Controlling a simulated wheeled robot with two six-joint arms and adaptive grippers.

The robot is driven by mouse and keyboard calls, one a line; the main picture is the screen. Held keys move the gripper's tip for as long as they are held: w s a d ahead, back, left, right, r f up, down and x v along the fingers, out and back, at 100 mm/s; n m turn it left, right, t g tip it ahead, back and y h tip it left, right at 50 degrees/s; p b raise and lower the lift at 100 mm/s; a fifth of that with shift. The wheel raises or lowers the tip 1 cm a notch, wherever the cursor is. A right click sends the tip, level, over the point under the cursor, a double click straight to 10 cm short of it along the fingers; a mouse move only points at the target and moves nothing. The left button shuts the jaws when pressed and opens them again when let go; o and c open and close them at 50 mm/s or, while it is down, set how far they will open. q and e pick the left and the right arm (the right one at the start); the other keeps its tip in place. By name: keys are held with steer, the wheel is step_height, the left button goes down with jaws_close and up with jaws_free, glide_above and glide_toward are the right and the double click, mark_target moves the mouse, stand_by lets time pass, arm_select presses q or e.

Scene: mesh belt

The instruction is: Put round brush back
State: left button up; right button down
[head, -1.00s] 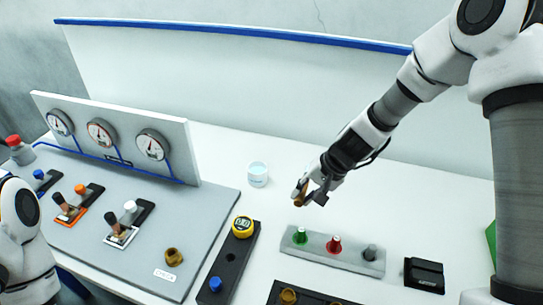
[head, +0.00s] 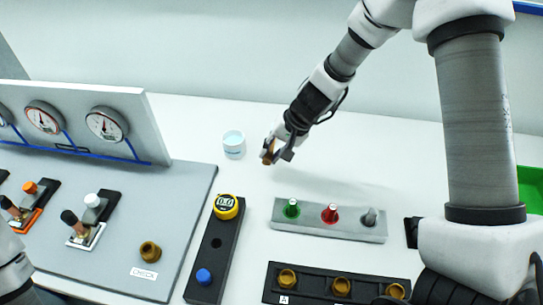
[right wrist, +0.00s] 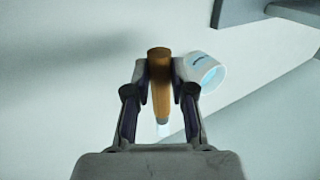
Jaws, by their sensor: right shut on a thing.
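My right gripper (head: 278,153) is shut on the round brush (head: 267,158), above the white table, just right of a white cup. In the right wrist view the brush (right wrist: 160,85) shows a wooden-brown handle between the two fingers, with a pale tip at its lower end. My left gripper is out of view; only part of my left arm shows at the lower left.
A grey rack (head: 260,217) holds green, red and grey pieces. A black strip (head: 207,266) carries a yellow gauge (head: 227,206), an open hole and a blue knob (head: 204,276). A black tray (head: 313,284) holds brass fittings. A gauge panel (head: 75,100) stands left. A green bin (head: 530,188) is at right.

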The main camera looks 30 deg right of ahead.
mark_target(264, 174)
steer(key=shift+w+f+b, duration=0.25)
steer(key=shift+f, duration=0.25)
steer(key=shift+w+f+b, duration=0.25)
steer(key=shift+f, duration=0.25)
steer(key=f+b, duration=0.3)
steer(key=shift+s+f, duration=0.2)
steer(key=shift+s, duration=0.15)
steer(key=shift+w+f+b, duration=0.25)
steer(key=shift+f+b, duration=0.15)
steer(key=shift+f, duration=0.1)
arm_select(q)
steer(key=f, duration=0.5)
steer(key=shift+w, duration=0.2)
arm_select(e)
steer(key=shift+s+r, duration=0.1)
steer(key=shift+s, duration=0.1)
steer(key=c, duration=0.9)
jaws_free()
